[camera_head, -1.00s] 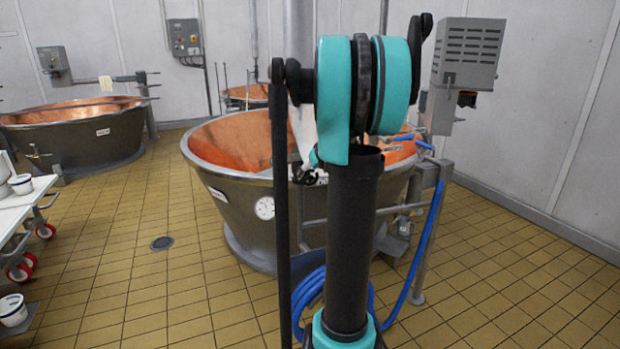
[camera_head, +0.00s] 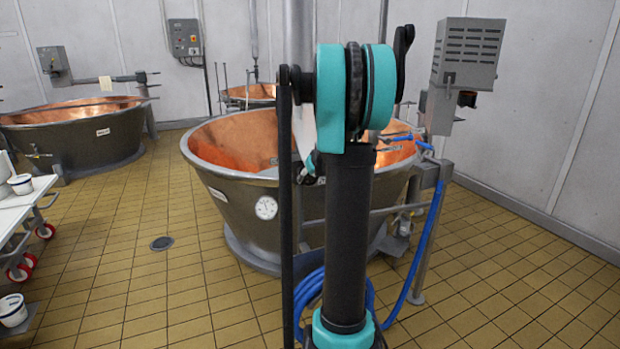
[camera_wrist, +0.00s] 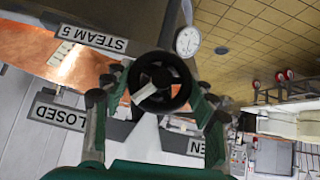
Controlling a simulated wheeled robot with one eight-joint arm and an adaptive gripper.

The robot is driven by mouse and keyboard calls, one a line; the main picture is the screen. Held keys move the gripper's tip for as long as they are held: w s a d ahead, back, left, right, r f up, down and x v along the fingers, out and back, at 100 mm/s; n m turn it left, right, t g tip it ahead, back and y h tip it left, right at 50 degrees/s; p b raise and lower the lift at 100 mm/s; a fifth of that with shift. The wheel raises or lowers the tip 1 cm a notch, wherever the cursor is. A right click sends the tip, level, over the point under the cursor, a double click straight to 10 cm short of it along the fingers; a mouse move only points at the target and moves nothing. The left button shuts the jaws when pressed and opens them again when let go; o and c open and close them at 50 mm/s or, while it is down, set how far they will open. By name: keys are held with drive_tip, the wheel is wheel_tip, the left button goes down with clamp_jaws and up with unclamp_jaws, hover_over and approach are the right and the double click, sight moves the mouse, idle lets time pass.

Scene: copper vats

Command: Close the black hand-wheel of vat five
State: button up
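The black hand-wheel (camera_wrist: 160,82) shows in the middle of the wrist view, upside down, with a pale pointer-like piece on it. My gripper (camera_wrist: 158,88) is open, one finger on each side of the wheel. I cannot tell whether the fingers touch it. The sign "STEAM 5" (camera_wrist: 92,39) is beyond the wheel, with a "CLOSED" sign (camera_wrist: 60,115) on the left and a partly covered "OPEN" sign (camera_wrist: 196,147) on the right. In the head view, the copper-lined vat (camera_head: 225,190) is ahead; my arm hides the wheel there.
A round gauge (camera_head: 266,208) is on the vat's front; it also shows near the wheel in the wrist view (camera_wrist: 187,41). A blue hose (camera_head: 430,235) hangs at the vat's right. A white trolley (camera_head: 22,212) is at left. Tiled floor is clear at right.

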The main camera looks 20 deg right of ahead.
drive_tip(key=c, duration=0.5)
drive_tip(key=shift+o, duration=0.2)
drive_tip(key=shift+d+m+y, duration=0.15)
drive_tip(key=shift+m+y, duration=0.35)
drive_tip(key=shift+y, duration=0.3)
drive_tip(key=shift+m+y, duration=0.5)
drive_tip(key=shift+y, duration=0.5)
drive_tip(key=o, duration=1.2)
drive_tip(key=shift+c, duration=0.2)
drive_tip(key=v, duration=1.2)
